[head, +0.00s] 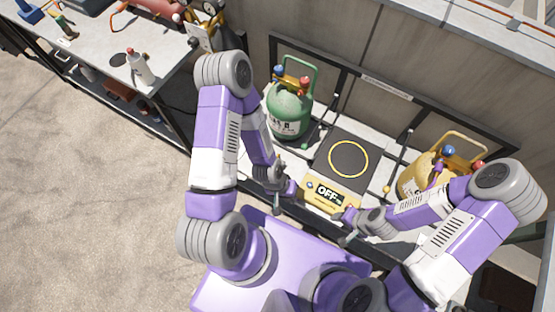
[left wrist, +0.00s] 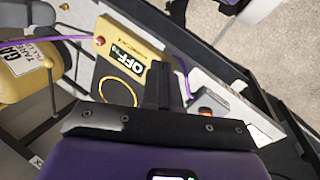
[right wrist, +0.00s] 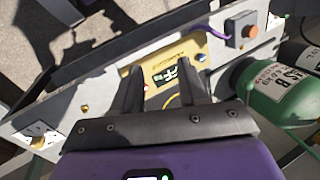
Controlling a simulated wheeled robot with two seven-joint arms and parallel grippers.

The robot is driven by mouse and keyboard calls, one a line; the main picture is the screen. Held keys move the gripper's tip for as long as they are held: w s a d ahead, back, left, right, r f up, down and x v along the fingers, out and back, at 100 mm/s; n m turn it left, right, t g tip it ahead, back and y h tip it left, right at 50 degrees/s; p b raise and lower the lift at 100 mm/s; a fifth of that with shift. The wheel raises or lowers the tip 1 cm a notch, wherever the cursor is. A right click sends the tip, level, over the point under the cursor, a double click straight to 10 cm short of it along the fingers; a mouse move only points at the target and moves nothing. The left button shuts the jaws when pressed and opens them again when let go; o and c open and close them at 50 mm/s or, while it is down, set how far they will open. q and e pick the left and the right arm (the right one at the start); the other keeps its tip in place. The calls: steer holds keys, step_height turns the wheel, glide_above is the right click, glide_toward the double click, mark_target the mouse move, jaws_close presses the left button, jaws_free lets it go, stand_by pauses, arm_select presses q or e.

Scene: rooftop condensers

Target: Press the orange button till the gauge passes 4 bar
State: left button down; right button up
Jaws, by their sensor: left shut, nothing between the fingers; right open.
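The orange button sits on a small grey box at the right of the left wrist view (left wrist: 206,101) and at the upper right of the right wrist view (right wrist: 246,30). In the head view I cannot make it out near my left gripper (head: 292,188). My left gripper's fingers (left wrist: 160,72) are shut and empty, left of the button box and apart from it. My right gripper (head: 347,214) is open, its fingers (right wrist: 160,85) framing the scale's display, with nothing held. I cannot make out a readable pressure gauge.
A scale with a yellow panel reading OFF (head: 328,195) lies between the grippers. A green cylinder (head: 289,115) stands behind left, a yellow cylinder (head: 416,184) at right. A purple cable (right wrist: 214,34) meets the button box. A workbench (head: 105,50) with a white bottle (head: 140,68) is upper left.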

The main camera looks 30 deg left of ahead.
steer(key=shift+o, duration=1.3)
steer(key=shift+f, duration=0.1)
steer(key=shift+o, duration=0.6)
step_height(320, 180, down, 4)
steer(key=b, duration=0.4)
steer(key=shift+f+b, duration=0.2)
steer(key=shift+b, duration=0.1)
arm_select(q)
steer(key=w+a+f+m+y+b, duration=0.1)
steer(key=w+a+m+y+b, duration=0.2)
steer(key=w+a, duration=1.2)
steer(key=shift+w+a+f+m+g+y, duration=0.2)
steer(key=shift+w+f+m+g+y, duration=0.15)
steer(key=shift+y, duration=0.25)
arm_select(e)
step_height(320, 180, down, 3)
steer(key=shift+f, duration=0.15)
arm_select(q)
steer(key=shift+f, duration=0.1)
